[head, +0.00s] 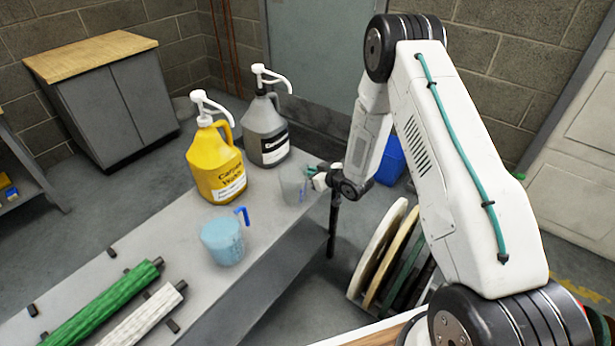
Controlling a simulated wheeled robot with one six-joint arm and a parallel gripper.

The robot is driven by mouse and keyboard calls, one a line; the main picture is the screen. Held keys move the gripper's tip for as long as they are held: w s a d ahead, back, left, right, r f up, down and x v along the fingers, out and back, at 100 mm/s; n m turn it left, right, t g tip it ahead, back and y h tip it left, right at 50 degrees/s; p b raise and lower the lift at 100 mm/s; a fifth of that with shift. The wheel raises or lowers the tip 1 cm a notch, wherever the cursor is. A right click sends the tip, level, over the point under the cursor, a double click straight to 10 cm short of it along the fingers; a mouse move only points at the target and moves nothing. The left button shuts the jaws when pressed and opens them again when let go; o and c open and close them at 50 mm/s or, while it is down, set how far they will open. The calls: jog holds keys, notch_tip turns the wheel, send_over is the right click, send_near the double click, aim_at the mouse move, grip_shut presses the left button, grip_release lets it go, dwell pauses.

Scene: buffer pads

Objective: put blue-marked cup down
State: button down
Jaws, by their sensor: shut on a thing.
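My gripper (312,177) is at the right end of the grey bench, shut on a pale see-through cup (292,188). The cup is upright, at the bench's far right edge. I cannot tell whether its base touches the bench, and any mark on it is too small to make out. A second see-through cup (221,242) with a blue handle and a bluish body stands upright on the bench, nearer and to the left, apart from my gripper.
A yellow pump jug (215,165) and a grey pump jug (264,130) stand behind the cups. A green roll (100,308) and a white roll (145,318) lie at the near left. Round pads (385,250) stand in a rack right of the bench (185,222).

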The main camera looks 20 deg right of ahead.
jog(key=shift+r, duration=0.45)
jog(key=s+a+r, duration=0.1)
jog(key=s+r, duration=0.1)
jog(key=s, duration=0.6)
jog(key=s+r, duration=0.2)
jog(key=s, duration=0.6)
jog(key=shift+w+d+f+m+t+h, duration=0.25)
jog(key=shift+w+d+f+m+h, duration=0.65)
jog(key=shift+w, duration=3.8)
jog(key=shift+w+d+f+m+t+h, duration=0.2)
jog(key=shift+w+d+f+m+h, duration=0.75)
jog(key=shift+w, duration=3.7)
jog(key=shift+w+d+f+m+t+h, duration=0.25)
jog(key=shift+w+d+f+m+h, duration=0.6)
jog(key=shift+w, duration=3.85)
jog(key=shift+r+n, duration=0.1)
jog(key=shift+n, duration=0.2)
